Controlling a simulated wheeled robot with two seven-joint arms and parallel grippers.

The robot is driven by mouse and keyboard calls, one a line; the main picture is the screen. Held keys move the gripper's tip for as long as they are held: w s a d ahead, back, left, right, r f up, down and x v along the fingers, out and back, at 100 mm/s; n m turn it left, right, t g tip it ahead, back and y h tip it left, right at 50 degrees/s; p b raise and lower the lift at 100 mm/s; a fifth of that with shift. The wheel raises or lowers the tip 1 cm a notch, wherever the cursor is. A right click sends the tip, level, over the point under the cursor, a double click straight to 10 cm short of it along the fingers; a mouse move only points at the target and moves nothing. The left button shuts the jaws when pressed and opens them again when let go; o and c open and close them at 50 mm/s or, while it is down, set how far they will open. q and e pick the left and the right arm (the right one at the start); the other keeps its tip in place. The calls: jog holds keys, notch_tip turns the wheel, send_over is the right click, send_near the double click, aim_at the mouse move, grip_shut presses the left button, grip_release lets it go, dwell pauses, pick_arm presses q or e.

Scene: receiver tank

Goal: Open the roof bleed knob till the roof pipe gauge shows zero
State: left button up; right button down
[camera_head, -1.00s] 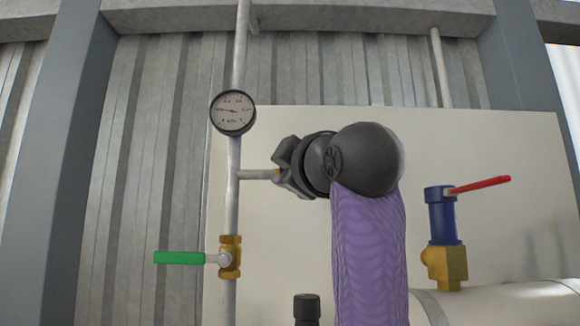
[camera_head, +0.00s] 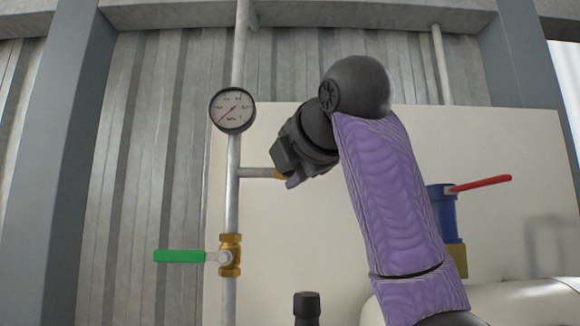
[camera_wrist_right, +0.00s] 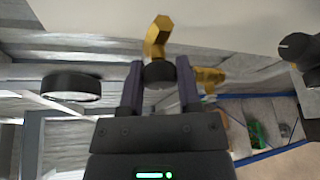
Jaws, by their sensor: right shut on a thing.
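The roof pipe gauge (camera_head: 232,110) is a round white dial with a dark rim on the grey vertical pipe (camera_head: 233,185). Its needle points to the lower left of the dial, near the low end of the scale. The small print is too blurred to read exactly. The bleed knob is hidden behind my right gripper (camera_head: 287,171) in the head view; only a little brass shows at the side pipe's end. In the right wrist view the dark knob (camera_wrist_right: 160,72) sits between my right gripper's fingers (camera_wrist_right: 160,88), below a brass fitting (camera_wrist_right: 157,36). My left gripper is not in view.
A green-handled brass valve (camera_head: 229,256) is lower on the same pipe. A red-handled blue valve (camera_head: 441,208) stands at the right, partly behind my right arm. A black-capped thing (camera_head: 306,306) rises at the bottom. A pale panel (camera_head: 300,240) is behind.

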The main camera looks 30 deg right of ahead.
jog(key=n+g, duration=0.1)
jog(key=n, duration=0.1)
jog(key=n+g+h, duration=0.1)
jog(key=n, duration=0.1)
jog(key=shift+f+h, duration=0.2)
jog(key=shift+h, duration=0.1)
jog(key=shift+n+g, duration=0.3)
dwell(0.3)
jog(key=shift+c, duration=1.5)
grip_release()
jog(key=shift+r, duration=0.1)
jog(key=b+v, duration=0.1)
jog(key=v, duration=0.9)
jog(key=shift+b, duration=0.3)
jog(key=shift+a, duration=0.1)
